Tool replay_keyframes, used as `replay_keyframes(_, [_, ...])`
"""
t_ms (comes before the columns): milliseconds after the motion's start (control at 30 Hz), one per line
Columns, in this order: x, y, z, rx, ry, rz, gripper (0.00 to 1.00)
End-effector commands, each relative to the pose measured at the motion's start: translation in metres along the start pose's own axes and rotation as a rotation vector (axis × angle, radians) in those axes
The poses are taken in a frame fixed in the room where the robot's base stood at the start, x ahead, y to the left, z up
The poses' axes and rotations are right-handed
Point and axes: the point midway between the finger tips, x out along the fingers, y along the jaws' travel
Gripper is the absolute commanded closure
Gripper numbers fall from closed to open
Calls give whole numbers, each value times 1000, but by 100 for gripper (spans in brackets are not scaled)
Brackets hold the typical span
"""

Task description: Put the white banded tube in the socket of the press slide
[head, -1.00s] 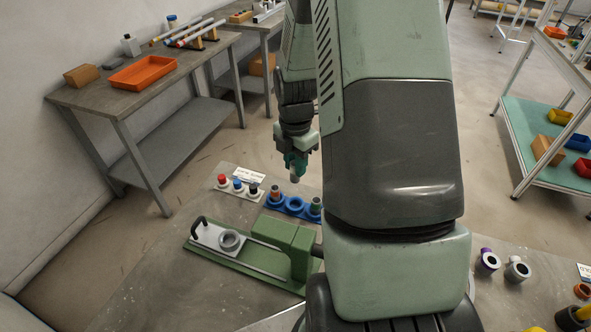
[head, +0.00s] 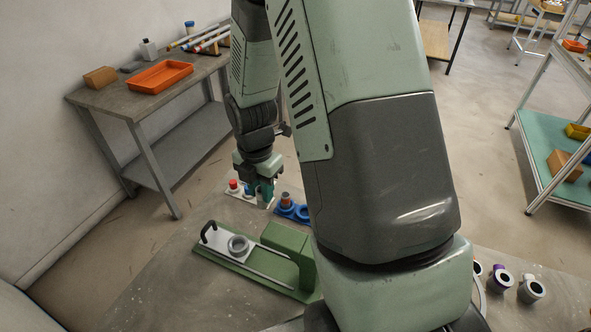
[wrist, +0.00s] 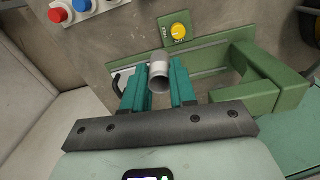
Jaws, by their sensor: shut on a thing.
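My gripper (head: 264,190) hangs above the table, behind the press in the head view. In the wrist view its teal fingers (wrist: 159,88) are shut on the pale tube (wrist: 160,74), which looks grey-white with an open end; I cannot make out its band. The press slide (head: 212,238) is a pale plate with a black handle on the green press (head: 285,252). Its socket (head: 238,244) is a grey ring, apart from the tube and lower left of my gripper in the head view. In the wrist view the socket is hidden.
The press's green block rises right of the socket. The table left of the press is clear.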

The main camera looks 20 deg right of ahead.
Motion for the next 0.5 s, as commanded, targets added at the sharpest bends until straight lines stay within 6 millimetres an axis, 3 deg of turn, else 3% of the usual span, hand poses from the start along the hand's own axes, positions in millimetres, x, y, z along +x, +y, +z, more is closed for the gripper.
replay_keyframes(33, [3,8,-20,-56,1,-1,100])
replay_keyframes(200, [9,21,-65,-178,1,0,100])
replay_keyframes(333, [13,24,-82,-221,1,1,100])
replay_keyframes(500, [23,25,-84,-229,2,1,100])
